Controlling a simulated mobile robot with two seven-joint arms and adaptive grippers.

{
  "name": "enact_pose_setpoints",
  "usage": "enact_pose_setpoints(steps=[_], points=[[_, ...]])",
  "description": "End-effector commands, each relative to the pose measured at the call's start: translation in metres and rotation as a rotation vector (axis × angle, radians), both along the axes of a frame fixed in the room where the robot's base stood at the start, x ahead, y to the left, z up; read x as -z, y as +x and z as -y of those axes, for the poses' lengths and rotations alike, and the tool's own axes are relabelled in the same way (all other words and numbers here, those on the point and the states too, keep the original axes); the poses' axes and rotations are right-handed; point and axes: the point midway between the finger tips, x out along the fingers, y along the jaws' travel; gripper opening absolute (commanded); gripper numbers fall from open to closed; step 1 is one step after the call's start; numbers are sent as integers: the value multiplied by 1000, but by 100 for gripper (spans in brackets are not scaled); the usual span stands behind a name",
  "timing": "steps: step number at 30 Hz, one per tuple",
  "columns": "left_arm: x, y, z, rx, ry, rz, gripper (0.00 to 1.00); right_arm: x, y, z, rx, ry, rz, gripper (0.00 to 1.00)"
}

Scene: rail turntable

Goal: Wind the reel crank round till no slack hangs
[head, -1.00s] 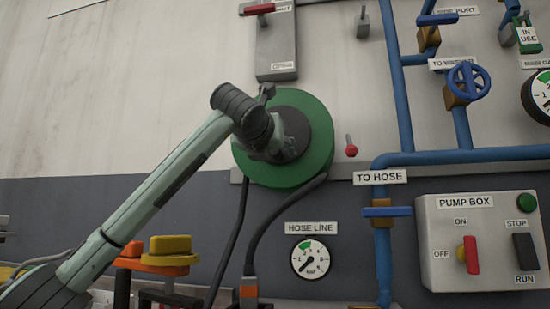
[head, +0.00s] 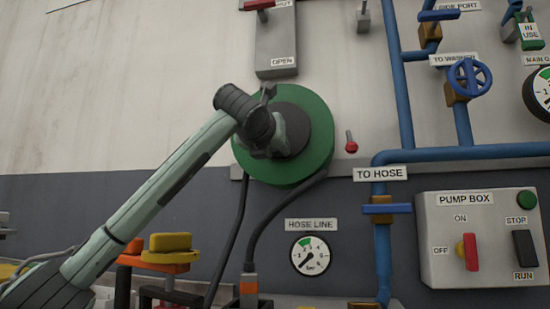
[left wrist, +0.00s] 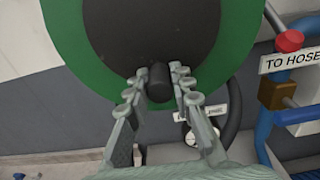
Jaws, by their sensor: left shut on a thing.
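The reel is a green disc (head: 318,112) with a dark hub (head: 322,135) on the wall. It also fills the top of the left wrist view (left wrist: 64,25). A dark crank knob (left wrist: 158,82) stands out near the hub's lower edge in that view. My left gripper (left wrist: 158,84) is shut on this knob, with a finger on each side. In the head view my gripper (head: 268,148) and wrist cover the knob and part of the hub. A black hose (head: 270,222) curves from the reel's lower right down to an orange-banded fitting (head: 249,286). My right gripper is out of view.
A second black line (head: 235,235) hangs left of the hose. A hose gauge (head: 310,257), blue pipes (head: 385,270) and a pump box (head: 480,245) are to the right. A red-tipped lever (head: 351,146) sits close beside the reel. A grey lever box (head: 276,45) is above.

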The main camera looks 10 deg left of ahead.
Motion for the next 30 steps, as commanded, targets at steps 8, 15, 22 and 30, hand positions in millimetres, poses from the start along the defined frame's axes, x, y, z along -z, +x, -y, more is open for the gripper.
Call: enact_pose_setpoints(steps=[8, 15, 22, 30], points=[[0, 0, 1, 0, 0, 0, 0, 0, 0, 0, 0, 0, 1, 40], [-1, 0, 14, 3, 1, 1, 0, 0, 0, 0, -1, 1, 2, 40], [-2, -1, 16, 4, 1, 2, 0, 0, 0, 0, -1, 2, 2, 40], [-4, -1, 21, 5, 1, 3, 0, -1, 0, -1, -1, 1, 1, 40]])
